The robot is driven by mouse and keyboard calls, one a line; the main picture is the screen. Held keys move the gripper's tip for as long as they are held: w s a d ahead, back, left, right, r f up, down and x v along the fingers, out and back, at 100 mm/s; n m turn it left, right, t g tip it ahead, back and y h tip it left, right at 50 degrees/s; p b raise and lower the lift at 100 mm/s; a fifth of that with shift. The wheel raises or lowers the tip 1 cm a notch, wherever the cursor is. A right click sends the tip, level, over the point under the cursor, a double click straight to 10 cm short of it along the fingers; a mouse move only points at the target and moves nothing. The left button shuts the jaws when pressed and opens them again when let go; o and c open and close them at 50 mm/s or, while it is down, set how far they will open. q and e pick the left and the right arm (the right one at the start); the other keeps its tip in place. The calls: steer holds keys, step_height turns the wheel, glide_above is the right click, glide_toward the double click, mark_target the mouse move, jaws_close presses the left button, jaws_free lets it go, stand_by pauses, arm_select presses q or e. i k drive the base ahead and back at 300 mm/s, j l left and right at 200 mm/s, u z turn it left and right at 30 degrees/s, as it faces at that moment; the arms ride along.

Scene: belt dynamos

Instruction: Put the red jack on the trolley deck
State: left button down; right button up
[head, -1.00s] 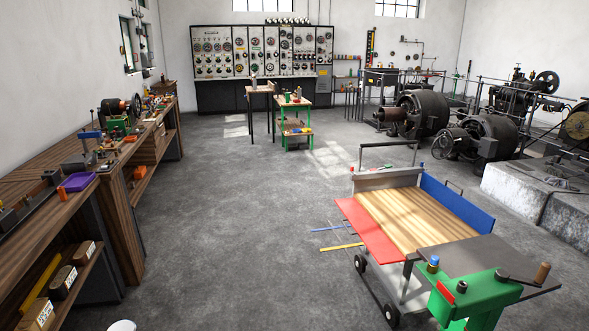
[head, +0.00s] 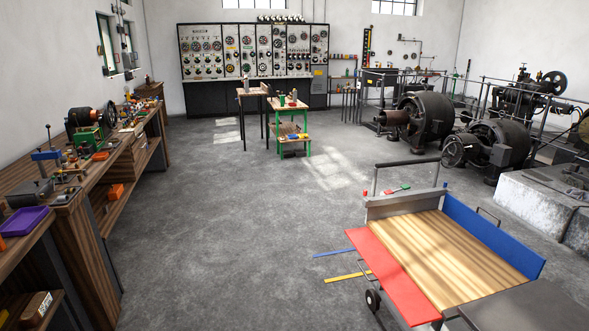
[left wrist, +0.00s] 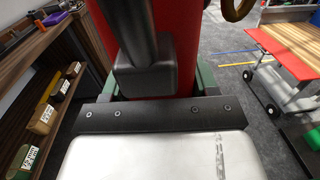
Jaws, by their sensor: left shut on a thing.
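The red jack (left wrist: 191,45) fills the upper middle of the left wrist view as a red upright body, with a grey metal block and bar in front of it. My left gripper (left wrist: 155,84) is shut on it; green finger parts show on both sides. Its base is hidden. The trolley deck (head: 445,250), of striped pale wood, is at the lower right of the head view, bare where it shows. In the left wrist view the trolley deck (left wrist: 297,40) is at the upper right, apart from the jack. My right gripper is in neither view.
The trolley has a red side flap (head: 393,275), a blue side board (head: 492,235) and a rear push handle (head: 407,163). A dark grey plate (head: 530,308) covers its near end. A wooden workbench (head: 75,215) runs along the left. The floor between is open, with blue and yellow strips.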

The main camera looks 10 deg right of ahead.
mark_target(444, 245)
steer(key=i+j+z, duration=0.15)
steer(key=i, duration=0.5)
steer(key=i+j+z, duration=0.15)
steer(key=i, duration=0.45)
steer(key=i+z, duration=0.7)
steer(key=z, duration=0.2)
steer(key=i+j+z, duration=0.15)
steer(key=i+z, duration=0.45)
steer(key=z, duration=0.25)
steer(key=i+j+z, duration=0.15)
steer(key=z, duration=0.35)
steer(key=i+j+z, duration=0.2)
steer(key=z, duration=0.25)
steer(key=i+j+z, duration=0.3)
steer(key=i+j, duration=0.05)
steer(key=j, duration=0.1)
